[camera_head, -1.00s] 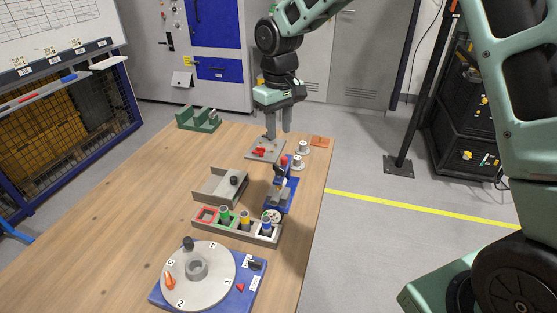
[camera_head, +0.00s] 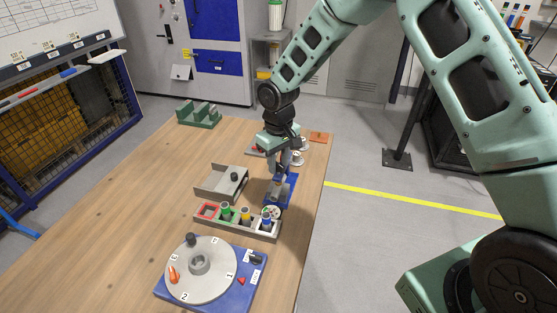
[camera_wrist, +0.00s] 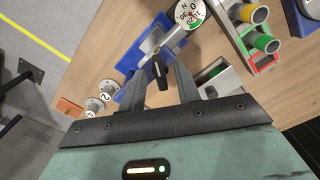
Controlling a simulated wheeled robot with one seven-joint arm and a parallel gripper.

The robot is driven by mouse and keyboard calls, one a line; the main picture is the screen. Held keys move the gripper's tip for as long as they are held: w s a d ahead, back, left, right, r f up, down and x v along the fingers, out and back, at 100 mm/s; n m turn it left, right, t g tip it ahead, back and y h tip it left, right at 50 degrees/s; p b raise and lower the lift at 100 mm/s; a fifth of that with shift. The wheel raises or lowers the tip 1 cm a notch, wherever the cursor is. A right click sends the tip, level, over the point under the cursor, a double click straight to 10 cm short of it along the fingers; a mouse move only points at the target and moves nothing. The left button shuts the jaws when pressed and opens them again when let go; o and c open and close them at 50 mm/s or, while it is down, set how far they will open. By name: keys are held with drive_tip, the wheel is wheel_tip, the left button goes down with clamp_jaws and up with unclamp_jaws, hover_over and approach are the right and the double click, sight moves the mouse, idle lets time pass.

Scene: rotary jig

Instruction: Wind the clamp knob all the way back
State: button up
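A blue clamp fixture (camera_head: 289,188) stands near the table's right edge. It also shows in the wrist view (camera_wrist: 132,60), with a grey metal body. A black bar-shaped knob (camera_wrist: 160,70) on it appears to be the clamp knob. A round dial (camera_wrist: 188,13) with numbers and red and green parts sits at one end of the fixture; it also shows in the head view (camera_head: 271,212). My gripper (camera_head: 280,173) is low over the fixture. In the wrist view its fingers (camera_wrist: 161,75) are apart, with the knob between them and gaps visible on both sides.
A rack (camera_head: 236,225) with green, yellow and blue cylinders stands close in front of the fixture. A grey tray (camera_head: 210,183) is to its left, white round pieces (camera_head: 297,157) behind. A numbered turntable (camera_head: 208,284) is at the front. The table's left side is clear.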

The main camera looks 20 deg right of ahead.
clamp_jaws()
drive_tip(key=shift+n, duration=0.3)
drive_tip(key=n, duration=0.5)
drive_tip(key=shift+r, duration=0.1)
drive_tip(key=n+p, duration=0.1)
drive_tip(key=n, duration=0.4)
drive_tip(key=shift+n+p, duration=0.3)
drive_tip(key=shift+n, duration=0.1)
drive_tip(key=n+p, duration=0.1)
drive_tip(key=n, duration=0.5)
drive_tip(key=shift+p, duration=0.4)
drive_tip(key=n+p, duration=0.1)
drive_tip(key=n, duration=0.2)
drive_tip(key=shift+n, duration=0.4)
drive_tip(key=shift+w+n+p, duration=0.1)
drive_tip(key=shift+n+p, duration=0.55)
drive_tip(key=shift+n, duration=1.05)
